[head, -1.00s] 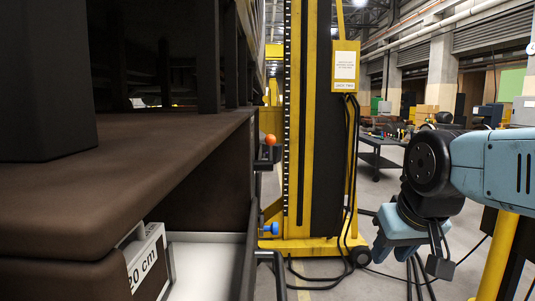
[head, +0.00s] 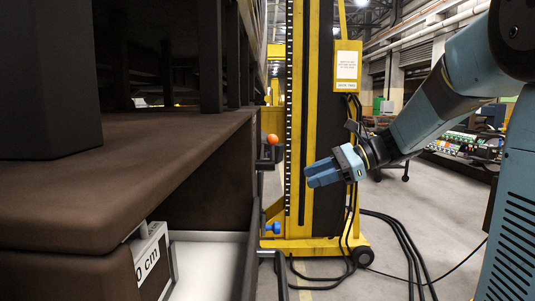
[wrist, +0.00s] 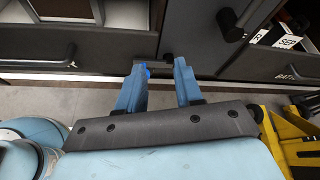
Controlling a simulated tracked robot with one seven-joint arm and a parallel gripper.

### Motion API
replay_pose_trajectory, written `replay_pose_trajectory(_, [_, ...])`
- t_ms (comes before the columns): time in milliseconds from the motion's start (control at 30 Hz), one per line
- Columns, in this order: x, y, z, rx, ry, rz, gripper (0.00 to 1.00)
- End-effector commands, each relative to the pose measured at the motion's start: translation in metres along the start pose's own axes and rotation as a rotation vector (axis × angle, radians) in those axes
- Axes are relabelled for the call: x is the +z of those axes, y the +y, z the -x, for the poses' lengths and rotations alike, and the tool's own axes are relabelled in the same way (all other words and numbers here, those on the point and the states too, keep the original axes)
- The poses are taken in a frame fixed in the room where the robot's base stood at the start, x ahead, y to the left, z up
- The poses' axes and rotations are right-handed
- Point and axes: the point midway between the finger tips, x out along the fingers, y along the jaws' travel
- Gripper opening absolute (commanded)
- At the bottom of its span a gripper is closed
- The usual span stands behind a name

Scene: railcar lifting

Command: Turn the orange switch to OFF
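I cannot make out a switch marked OFF in either view. A small orange ball (head: 272,139) sits on a dark bracket beside the yellow column; I cannot tell whether it is the orange switch. My gripper (head: 314,173) is in front of the column, right of and lower than the ball in the picture. In the wrist view my gripper (wrist: 157,78) has its two blue fingers apart, with nothing held between them.
A dark railcar body (head: 130,185) fills the left. The yellow lifting column (head: 298,110) carries a labelled yellow box (head: 346,66), with cables hanging to the floor. A bench (head: 465,150) with many small coloured items stands at right.

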Motion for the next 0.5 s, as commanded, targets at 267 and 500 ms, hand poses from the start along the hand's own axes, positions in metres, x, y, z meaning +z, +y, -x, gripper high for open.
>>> replay_pose_trajectory(267, [-0.013, -0.083, 0.018, -0.126, -0.295, -0.293, 0.35])
replay_pose_trajectory(500, [-0.017, -0.106, 0.024, -0.157, -0.385, -0.365, 0.35])
